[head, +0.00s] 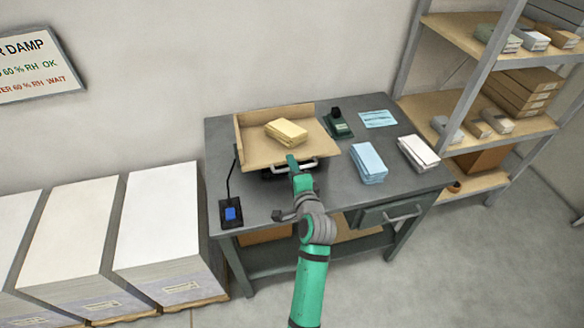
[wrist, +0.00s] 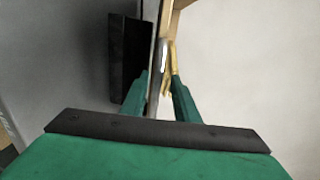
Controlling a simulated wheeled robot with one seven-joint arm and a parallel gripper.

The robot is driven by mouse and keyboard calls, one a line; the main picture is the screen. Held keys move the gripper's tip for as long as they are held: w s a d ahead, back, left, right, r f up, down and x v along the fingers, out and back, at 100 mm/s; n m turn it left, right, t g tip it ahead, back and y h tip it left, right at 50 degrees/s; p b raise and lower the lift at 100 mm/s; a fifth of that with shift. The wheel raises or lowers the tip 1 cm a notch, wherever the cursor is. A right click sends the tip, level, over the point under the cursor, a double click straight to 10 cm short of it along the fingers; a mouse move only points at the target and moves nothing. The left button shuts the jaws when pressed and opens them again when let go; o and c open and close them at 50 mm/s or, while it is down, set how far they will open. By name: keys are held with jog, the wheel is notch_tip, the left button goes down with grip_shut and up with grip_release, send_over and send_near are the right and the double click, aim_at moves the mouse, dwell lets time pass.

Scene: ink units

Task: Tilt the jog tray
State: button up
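The jog tray (head: 250,151) is a tan wooden tray with raised walls at the left and back. It sits on the dark workbench over a black base, with a stack of yellow paper (head: 286,132) on it. I cannot tell its exact tilt. A silver bar handle (head: 306,167) is on its front edge. My gripper (head: 293,164) is at this handle. In the wrist view, the handle (wrist: 162,55) runs between the fingers of my gripper (wrist: 160,80); the left finger is close beside it, with a gap on the right. The fingers look open.
Tall paper stacks (head: 155,220) stand left, shelves (head: 475,100) right. A sign (head: 38,65) hangs on the wall.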

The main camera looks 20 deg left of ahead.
jog(key=v, duration=1)
jog(key=shift+s+d, duration=0.25)
jog(key=shift+s, duration=0.05)
jog(key=s+d+f+n+t+h, duration=0.1)
jog(key=s+d+f+h, duration=0.2)
jog(key=s+d+f, duration=0.4)
jog(key=s+d+f+n+t+h, duration=0.1)
jog(key=s+d+f+n+h, duration=0.25)
jog(key=s, duration=0.55)
jog(key=s+d+r+n+h, duration=0.1)
jog(key=s+d+n, duration=0.1)
jog(key=s, duration=0.8)
jog(key=s+d+r+n+h, duration=0.1)
jog(key=s+n, duration=0.3)
jog(key=s, duration=0.7)
jog(key=shift+d+r+n, duration=0.15)
jog(key=shift+d+n, duration=0.2)
jog(key=shift+d, duration=0.5)
